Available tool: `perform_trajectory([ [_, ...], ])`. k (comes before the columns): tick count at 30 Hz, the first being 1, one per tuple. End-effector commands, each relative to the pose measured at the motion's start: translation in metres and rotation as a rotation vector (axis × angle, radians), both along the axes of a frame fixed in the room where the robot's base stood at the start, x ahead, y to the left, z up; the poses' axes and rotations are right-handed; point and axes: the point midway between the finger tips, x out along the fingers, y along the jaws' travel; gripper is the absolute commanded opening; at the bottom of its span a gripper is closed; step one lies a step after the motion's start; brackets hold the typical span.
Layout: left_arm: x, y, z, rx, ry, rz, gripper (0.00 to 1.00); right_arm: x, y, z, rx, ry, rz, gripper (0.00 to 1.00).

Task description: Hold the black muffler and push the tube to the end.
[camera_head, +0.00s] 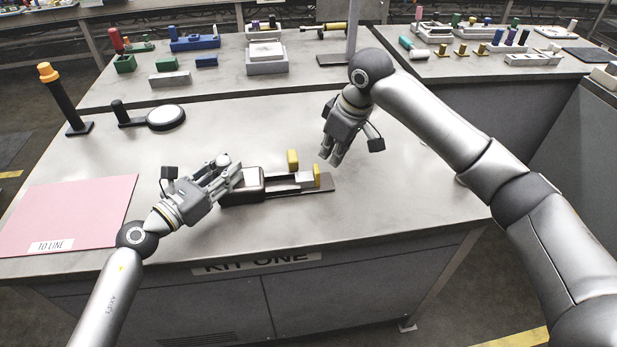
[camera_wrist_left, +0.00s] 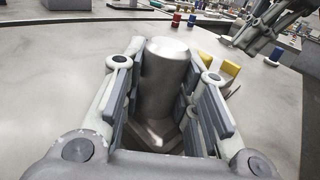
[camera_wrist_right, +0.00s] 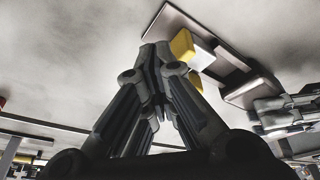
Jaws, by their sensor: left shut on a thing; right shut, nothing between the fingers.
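The black muffler (camera_head: 242,188) lies on a dark base plate (camera_head: 322,188) near the middle of the table. My left gripper (camera_head: 230,174) is shut on it from the left; in the left wrist view the dark rounded body (camera_wrist_left: 165,82) sits between both fingers. Two yellow blocks (camera_head: 293,160) (camera_head: 317,175) stand at the plate's right part. A pale piece (camera_wrist_right: 201,56) beside a yellow block (camera_wrist_right: 181,45) shows in the right wrist view; I cannot tell if it is the tube. My right gripper (camera_head: 333,158) is shut and empty, above and right of the plate, apart from it.
A pink mat (camera_head: 70,215) lies at the left. A black post with an orange top (camera_head: 62,95) and a round pale disc in a black holder (camera_head: 165,117) stand at the back left. Another table with blocks and trays lies behind. The table right of the plate is clear.

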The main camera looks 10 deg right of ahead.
Motion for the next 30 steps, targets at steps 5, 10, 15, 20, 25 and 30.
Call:
perform_trajectory([
  [5,0.000,0.000,-0.003,0.004,0.004,-0.001,0.00,-0.001,0.000,-0.027,0.000,0.003,-0.001,0.00],
  [10,0.000,0.000,-0.003,0.004,0.004,-0.001,0.00,-0.001,0.000,-0.047,-0.001,0.005,0.000,0.00],
  [15,0.000,0.000,-0.002,0.003,0.001,-0.001,0.00,-0.002,0.000,-0.059,-0.003,0.009,0.000,0.00],
  [20,0.000,0.000,-0.002,0.003,0.001,-0.001,0.00,-0.001,0.000,-0.058,-0.001,0.004,0.000,0.00],
  [25,0.000,0.000,-0.002,0.003,0.003,-0.001,0.00,0.000,0.000,-0.057,0.000,0.002,-0.001,0.00],
  [30,-0.001,0.000,-0.003,0.003,0.003,-0.001,0.00,0.000,0.000,-0.056,0.001,-0.001,-0.001,0.00],
])
